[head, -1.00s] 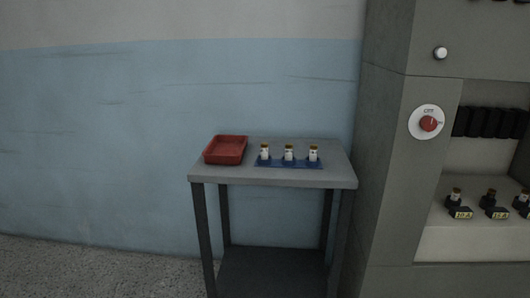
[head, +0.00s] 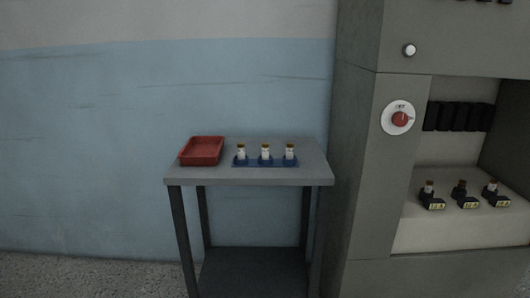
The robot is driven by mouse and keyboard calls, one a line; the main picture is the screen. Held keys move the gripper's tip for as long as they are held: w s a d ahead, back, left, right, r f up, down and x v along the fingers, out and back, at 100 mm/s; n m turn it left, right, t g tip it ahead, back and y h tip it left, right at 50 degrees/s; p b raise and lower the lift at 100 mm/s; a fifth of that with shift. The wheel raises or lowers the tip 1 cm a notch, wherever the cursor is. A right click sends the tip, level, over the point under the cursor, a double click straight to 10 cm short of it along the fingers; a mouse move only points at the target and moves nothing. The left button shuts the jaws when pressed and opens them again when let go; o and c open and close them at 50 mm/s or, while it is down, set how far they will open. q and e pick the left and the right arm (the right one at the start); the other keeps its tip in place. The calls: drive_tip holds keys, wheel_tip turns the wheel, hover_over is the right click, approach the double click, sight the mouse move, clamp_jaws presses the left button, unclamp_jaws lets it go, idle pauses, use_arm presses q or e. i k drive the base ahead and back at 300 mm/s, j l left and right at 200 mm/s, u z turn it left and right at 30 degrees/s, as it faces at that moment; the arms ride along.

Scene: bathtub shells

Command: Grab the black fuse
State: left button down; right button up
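A dark fuse (head: 460,187), which looks like the black fuse, stands in the middle black holder (head: 467,202) on the light ledge inside the grey cabinet at the right. A paler fuse (head: 428,187) stands in the holder to its left, and another (head: 491,186) in the holder to its right. The holders carry yellow labels too small to read for certain. Neither of my grippers is in the head view.
A grey table (head: 240,178) stands against the blue wall, with an empty red tray (head: 202,151) and a blue rack (head: 252,162) holding three white fuses with brownish tops. The cabinet (head: 373,150) has a red knob (head: 401,118). Floor shows at the lower left.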

sight(462, 184)
drive_tip(key=z, duration=1.25)
